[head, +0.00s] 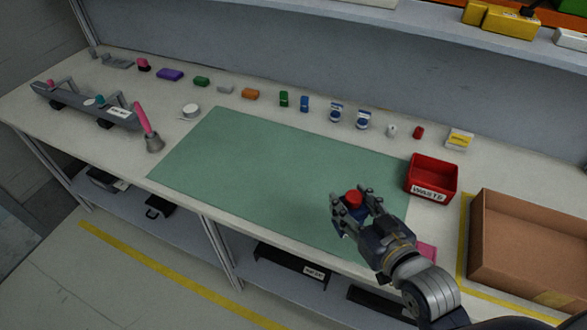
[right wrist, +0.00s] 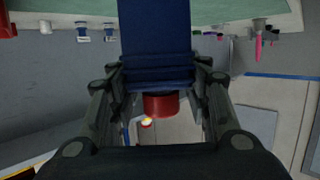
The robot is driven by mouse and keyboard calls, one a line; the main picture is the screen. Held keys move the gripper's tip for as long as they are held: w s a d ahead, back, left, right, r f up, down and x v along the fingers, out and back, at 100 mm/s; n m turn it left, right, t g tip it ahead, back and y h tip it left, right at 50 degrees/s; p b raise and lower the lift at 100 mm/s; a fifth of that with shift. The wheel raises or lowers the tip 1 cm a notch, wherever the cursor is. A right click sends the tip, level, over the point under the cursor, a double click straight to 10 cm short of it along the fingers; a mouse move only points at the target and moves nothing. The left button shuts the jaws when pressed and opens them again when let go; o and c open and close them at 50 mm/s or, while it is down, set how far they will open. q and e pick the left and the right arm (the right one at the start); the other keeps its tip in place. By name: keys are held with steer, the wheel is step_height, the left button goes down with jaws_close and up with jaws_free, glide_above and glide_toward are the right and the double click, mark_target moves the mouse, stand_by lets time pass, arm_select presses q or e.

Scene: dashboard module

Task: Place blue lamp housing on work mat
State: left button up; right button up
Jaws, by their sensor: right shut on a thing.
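My right gripper (head: 352,211) is shut on the blue lamp housing (right wrist: 158,45), a blue body with a red round end. In the head view its red end (head: 354,197) points up between the fingers, and the fingers hide most of the blue body. In the right wrist view the red end (right wrist: 160,104) shows between the fingers. The green work mat (head: 250,165) lies flat on the bench and is bare. The gripper is over the mat's right front part; whether the housing touches the mat I cannot tell. My left gripper is not in view.
A red waste bin (head: 432,178) stands at the mat's right edge, with a brown cardboard box (head: 530,240) farther right. Several small coloured parts line the back of the bench. A grey module (head: 85,105) and a pink-handled brush (head: 150,135) stand left. The mat's middle is free.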

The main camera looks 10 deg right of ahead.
steer(key=p+x, duration=0.1)
steer(key=x, duration=0.4)
steer(key=p+x, duration=0.1)
steer(key=x, duration=0.4)
steer(key=p+x, duration=0.1)
steer(key=x, duration=0.5)
steer(key=shift+w+d+r+p, duration=0.15)
steer(key=shift+w+d+p, duration=0.05)
steer(key=shift+d+p, duration=0.15)
steer(key=shift+f, duration=0.3)
steer(key=shift+f, duration=0.15)
steer(key=o, duration=1.2)
steer(key=shift+c, duration=0.2)
steer(key=b+v, duration=0.1)
steer(key=v, duration=1.1)
steer(key=shift+r, duration=0.2)
